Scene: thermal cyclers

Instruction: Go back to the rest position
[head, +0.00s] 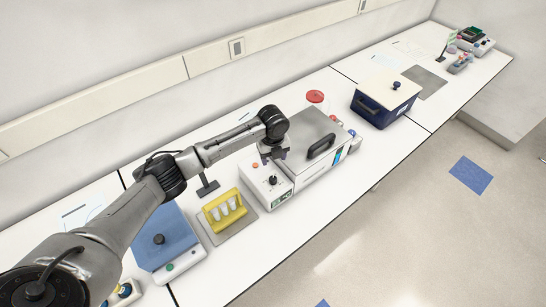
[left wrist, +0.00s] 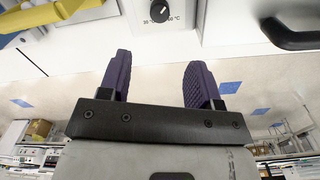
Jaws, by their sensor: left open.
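My left gripper (head: 273,156) is over the control end of the thermal cycler (head: 311,148) in the head view. In the left wrist view its two purple fingers (left wrist: 155,80) are spread apart with nothing between them. The cycler's grey lid with a black handle (head: 321,146) looks shut. Its front knob (left wrist: 160,11) and part of the black handle (left wrist: 290,34) show at the top of the left wrist view. My right gripper is in neither view.
A yellow tube rack (head: 223,212) with several white tubes stands on a grey mat left of the cycler. A blue-topped device (head: 163,238) stands further left. A dark blue box with a pale lid (head: 386,97) is right of the cycler. Bench space in front is clear.

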